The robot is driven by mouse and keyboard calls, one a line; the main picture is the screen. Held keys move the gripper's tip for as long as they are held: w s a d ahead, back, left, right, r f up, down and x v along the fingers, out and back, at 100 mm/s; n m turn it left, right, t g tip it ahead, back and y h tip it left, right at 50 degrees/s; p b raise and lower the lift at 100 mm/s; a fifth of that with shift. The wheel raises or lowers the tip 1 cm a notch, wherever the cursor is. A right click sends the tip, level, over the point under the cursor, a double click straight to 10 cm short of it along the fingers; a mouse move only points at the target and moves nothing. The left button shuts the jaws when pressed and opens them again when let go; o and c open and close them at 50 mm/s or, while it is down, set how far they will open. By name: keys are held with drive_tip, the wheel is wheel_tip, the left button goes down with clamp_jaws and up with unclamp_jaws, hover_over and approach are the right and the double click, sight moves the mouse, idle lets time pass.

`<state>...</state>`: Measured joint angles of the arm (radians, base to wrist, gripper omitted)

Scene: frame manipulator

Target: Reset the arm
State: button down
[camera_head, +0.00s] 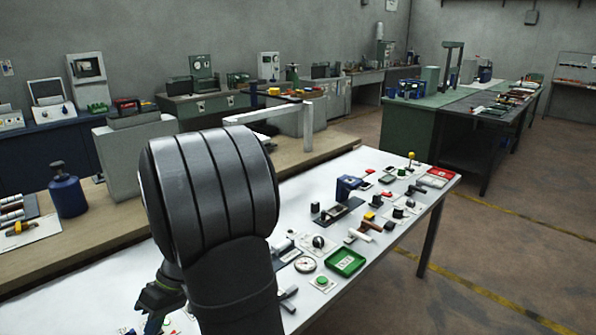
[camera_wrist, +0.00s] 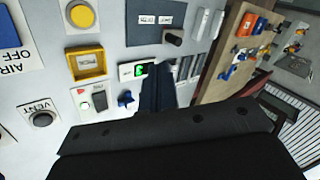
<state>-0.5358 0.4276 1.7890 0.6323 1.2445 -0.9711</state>
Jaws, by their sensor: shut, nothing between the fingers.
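My gripper shows in the wrist view as two dark fingers (camera_wrist: 158,88) lying together, shut with nothing between them. They are over a white panel (camera_wrist: 110,45) with controls. Just left of the fingertips is a small switch with a green part (camera_wrist: 138,71). In the head view my arm fills the middle foreground, and the wrist end hangs low at the left of the white table (camera_head: 365,165). The fingertips are hard to make out there.
In the wrist view, a yellow button (camera_wrist: 81,16), a yellow frame (camera_wrist: 86,64), a VENT knob (camera_wrist: 41,119) and a blue knob (camera_wrist: 126,99) surround the gripper. In the head view, a green tray (camera_head: 345,262) and several controls cover the table. Open floor (camera_head: 480,250) lies right.

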drive_tip(key=shift+s+a+r+n+t+h, duration=0.15)
drive_tip(key=shift+s+a+r+n+h, duration=0.15)
drive_tip(key=shift+r+n, duration=0.25)
drive_tip(key=shift+s+a+r+n+t+h, duration=0.15)
drive_tip(key=shift+a+r+n+h, duration=0.1)
drive_tip(key=shift+a+r+n, duration=0.3)
drive_tip(key=shift+s+a+r+n+t+h, duration=0.1)
drive_tip(key=shift+s+a+r+n+h, duration=0.15)
drive_tip(key=shift+r+n, duration=0.35)
drive_tip(key=c, duration=2.1)
unclamp_jaws()
drive_tip(key=o, duration=1.1)
drive_tip(key=shift+c, duration=0.2)
drive_tip(key=o, duration=0.4)
drive_tip(key=shift+r, duration=0.1)
drive_tip(key=shift+c, duration=0.2)
drive_tip(key=o, duration=0.7)
drive_tip(key=r, duration=0.1)
drive_tip(key=d+r+m+t, duration=0.1)
drive_tip(key=shift+w+r+h, duration=0.15)
drive_tip(key=shift+r+h, duration=0.25)
drive_tip(key=w+d+r+m+t+h, duration=0.15)
drive_tip(key=d+r+m+t, duration=0.4)
drive_tip(key=r, duration=0.55)
drive_tip(key=shift+m+g+h, duration=0.35)
drive_tip(key=shift+m+g, duration=0.4)
drive_tip(key=shift+m, duration=0.1)
drive_tip(key=f, duration=1)
drive_tip(key=shift+s+d+f, duration=0.1)
drive_tip(key=shift+s, duration=0.15)
